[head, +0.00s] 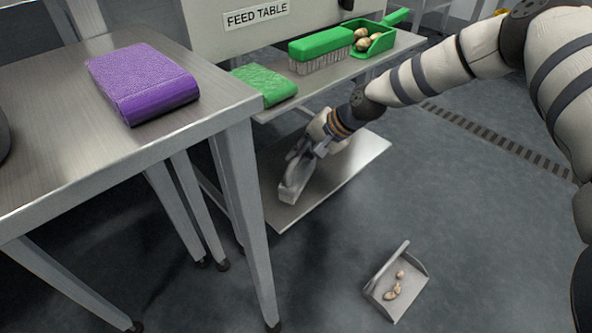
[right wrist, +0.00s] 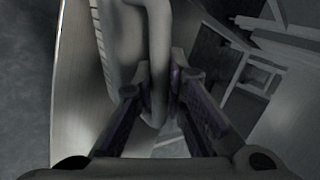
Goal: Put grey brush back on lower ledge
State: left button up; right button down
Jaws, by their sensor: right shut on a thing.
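The grey brush (head: 292,186) is in my right gripper (head: 308,148), over the left part of the lower ledge (head: 345,175) under the feed table. In the right wrist view, the brush's handle (right wrist: 158,50) lies between the two fingers of my right gripper (right wrist: 160,80), which are shut on it. Its bristle side (right wrist: 103,45) shows to the left of the handle. The brush is tilted in the head view. I cannot tell whether it touches the ledge. My left gripper is not in view.
A purple cloth (head: 142,80) lies on the steel table (head: 60,120). The lower ledge's right part is bare.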

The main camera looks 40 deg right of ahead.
aim_at(297, 166)
jog(key=f+b, duration=0.1)
jog(key=f, duration=0.2)
jog(key=shift+w+f+b, duration=0.2)
jog(key=shift+f+b, duration=0.15)
jog(key=shift+f, duration=0.05)
jog(key=shift+r, duration=0.15)
jog(key=shift+f, duration=0.2)
jog(key=c, duration=1.6)
grip_release()
jog(key=shift+c, duration=0.2)
jog(key=shift+r, duration=0.1)
